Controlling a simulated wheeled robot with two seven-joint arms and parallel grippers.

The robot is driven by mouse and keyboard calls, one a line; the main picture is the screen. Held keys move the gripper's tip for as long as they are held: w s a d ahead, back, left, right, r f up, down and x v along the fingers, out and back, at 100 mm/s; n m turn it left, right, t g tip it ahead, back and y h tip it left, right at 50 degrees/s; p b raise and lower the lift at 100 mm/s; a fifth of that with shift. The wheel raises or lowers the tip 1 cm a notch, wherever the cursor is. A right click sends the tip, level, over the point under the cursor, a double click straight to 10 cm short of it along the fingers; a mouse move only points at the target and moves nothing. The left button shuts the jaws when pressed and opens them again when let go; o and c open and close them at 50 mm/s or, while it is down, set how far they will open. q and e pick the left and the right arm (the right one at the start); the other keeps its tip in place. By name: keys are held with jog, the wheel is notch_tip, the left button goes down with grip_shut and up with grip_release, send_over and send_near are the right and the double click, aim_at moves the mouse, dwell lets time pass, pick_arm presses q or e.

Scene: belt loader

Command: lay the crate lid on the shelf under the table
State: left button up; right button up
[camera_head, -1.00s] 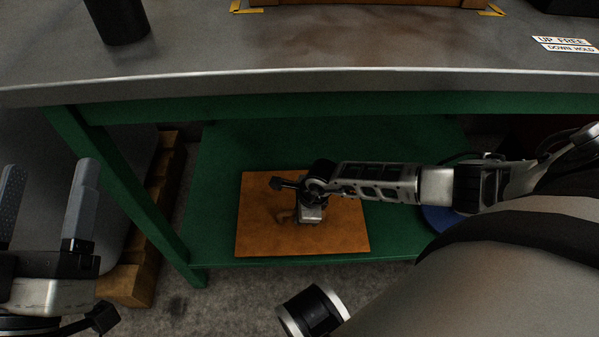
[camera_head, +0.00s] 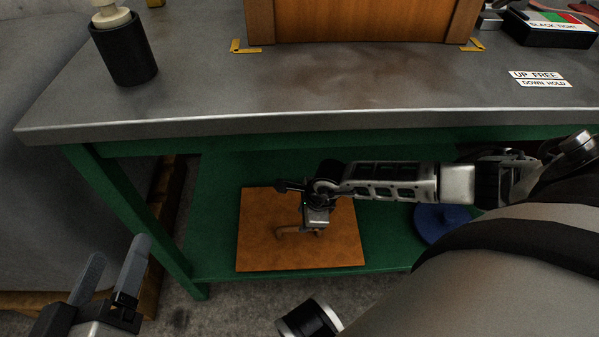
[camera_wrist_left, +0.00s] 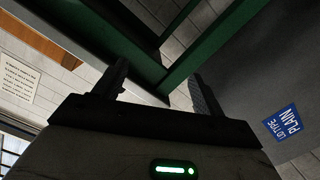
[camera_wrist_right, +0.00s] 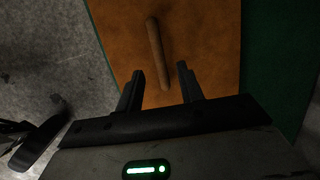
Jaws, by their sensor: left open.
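The crate lid (camera_head: 255,250), a flat orange-brown wooden board, lies on the green shelf (camera_head: 215,190) under the table. Its bar handle (camera_wrist_right: 157,52) faces up and also shows in the head view (camera_head: 284,232). My right gripper (camera_head: 314,228) is above the lid by the handle. In the right wrist view, the right gripper (camera_wrist_right: 161,82) has its fingers apart with nothing between them, and the handle lies beyond the tips. My left gripper (camera_head: 118,249) is open and empty, left of the table; its spread fingers also show in the left wrist view (camera_wrist_left: 160,78).
The grey tabletop (camera_head: 330,95) with its front edge is above the shelf. On top are a wooden crate (camera_head: 360,20), a black pump bottle (camera_head: 127,50) and a black box (camera_head: 545,28). A blue round object (camera_head: 435,222) sits on the shelf right of the lid. A green leg (camera_head: 130,210) stands at the left.

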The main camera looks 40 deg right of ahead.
pick_arm(q)
jog(key=shift+a+f+m+y+p, duration=0.3)
jog(key=shift+m+y+p, duration=0.2)
jog(key=shift+p, duration=0.15)
pick_arm(e)
jog(key=v, duration=0.4)
jog(key=shift+s, duration=0.1)
